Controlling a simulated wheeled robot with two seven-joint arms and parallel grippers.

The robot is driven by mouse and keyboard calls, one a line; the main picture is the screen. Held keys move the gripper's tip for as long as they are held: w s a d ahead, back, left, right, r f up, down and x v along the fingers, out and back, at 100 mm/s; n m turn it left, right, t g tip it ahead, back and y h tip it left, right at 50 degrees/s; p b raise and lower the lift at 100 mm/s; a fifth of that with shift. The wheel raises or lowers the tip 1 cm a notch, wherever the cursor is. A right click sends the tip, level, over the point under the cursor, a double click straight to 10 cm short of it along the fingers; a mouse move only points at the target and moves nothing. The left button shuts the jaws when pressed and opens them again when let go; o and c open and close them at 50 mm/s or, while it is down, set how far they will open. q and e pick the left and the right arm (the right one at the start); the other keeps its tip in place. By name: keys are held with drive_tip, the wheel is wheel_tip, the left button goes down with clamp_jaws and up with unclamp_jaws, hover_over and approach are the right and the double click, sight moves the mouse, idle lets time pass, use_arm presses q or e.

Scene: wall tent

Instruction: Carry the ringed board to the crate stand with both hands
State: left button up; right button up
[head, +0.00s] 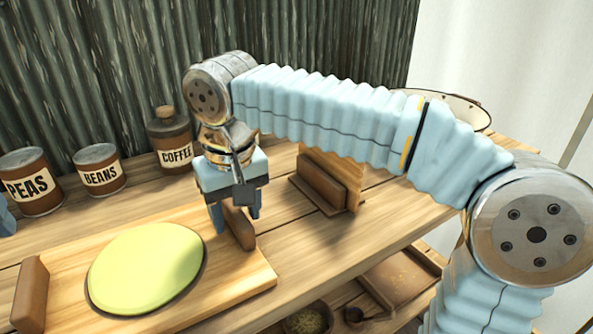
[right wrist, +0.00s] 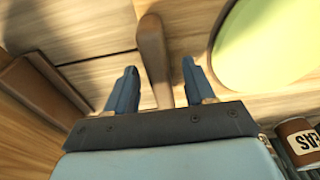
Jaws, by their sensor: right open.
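The wooden board (head: 235,283) lies on the plank table with a pale green, dark-rimmed disc (head: 147,268) on it. It has a brown handle at its left end (head: 30,294) and one at its right end (head: 240,228). My right gripper (head: 236,217) is open over the right handle. In the right wrist view its fingers (right wrist: 158,88) stand on either side of that handle (right wrist: 153,55), with gaps showing. A sliver of light blue at the left edge of the head view (head: 5,219) may be my left gripper; its jaws are hidden. I cannot pick out the crate stand.
Cans of peas (head: 31,181) and beans (head: 100,169) and a coffee jar (head: 170,140) stand behind the board. A brown wooden holder (head: 325,185) is right of my gripper. A rimmed dish (head: 470,111) is behind my arm. A bowl (head: 307,320) and tray (head: 398,279) sit lower, past the table's front edge.

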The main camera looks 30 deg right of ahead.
drive_tip(key=r, duration=0.6)
drive_tip(key=s+r, duration=0.1)
drive_tip(key=r, duration=0.3)
drive_tip(key=shift+s, duration=0.1)
drive_tip(key=shift+s+r, duration=0.1)
drive_tip(key=shift+r, duration=0.65)
